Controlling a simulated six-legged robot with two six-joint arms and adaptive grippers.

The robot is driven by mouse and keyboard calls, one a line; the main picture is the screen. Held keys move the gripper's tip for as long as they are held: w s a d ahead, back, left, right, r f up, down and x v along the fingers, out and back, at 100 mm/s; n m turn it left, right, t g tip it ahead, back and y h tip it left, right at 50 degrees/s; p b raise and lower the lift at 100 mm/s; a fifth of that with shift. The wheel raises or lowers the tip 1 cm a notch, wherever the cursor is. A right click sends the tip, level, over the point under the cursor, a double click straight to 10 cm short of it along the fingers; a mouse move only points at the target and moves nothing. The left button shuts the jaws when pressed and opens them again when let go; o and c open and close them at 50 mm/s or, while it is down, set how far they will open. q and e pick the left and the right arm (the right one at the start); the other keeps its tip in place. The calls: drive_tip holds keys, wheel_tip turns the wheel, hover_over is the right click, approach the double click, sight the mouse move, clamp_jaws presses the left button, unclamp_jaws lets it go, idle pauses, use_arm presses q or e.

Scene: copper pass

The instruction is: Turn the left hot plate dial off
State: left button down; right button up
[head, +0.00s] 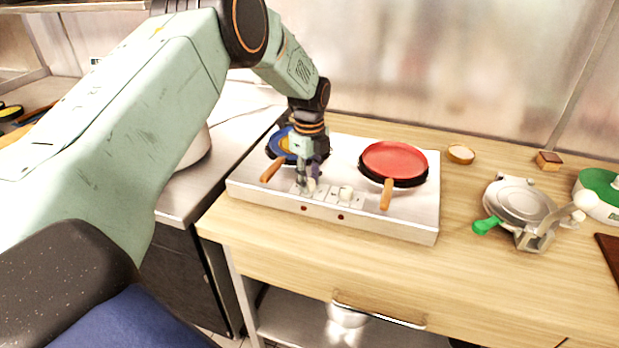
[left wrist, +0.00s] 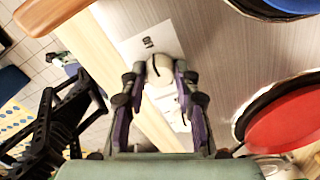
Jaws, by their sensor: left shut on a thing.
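The silver hot plate (head: 400,220) stands on the wooden counter. It has two white dials on its front part. The left dial (left wrist: 158,70) is a white knob with a dark line on it, on a white label plate (left wrist: 148,42). My left gripper (head: 307,186) reaches down to this dial in the head view. My right gripper cannot be made out.
A blue pan (head: 281,149) with an orange handle is behind the left dial, partly hidden by my gripper. A red pan (head: 395,160) sits on the right side, its handle pointing forward. A waffle iron (head: 520,202) with a green handle stands farther right on the counter.

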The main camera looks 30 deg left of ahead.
sight(309, 181)
use_arm(q)
drive_tip(key=c, duration=1)
unclamp_jaws()
wheel_tip(309, 181, up, 12)
drive_tip(key=shift+f, duration=0.1)
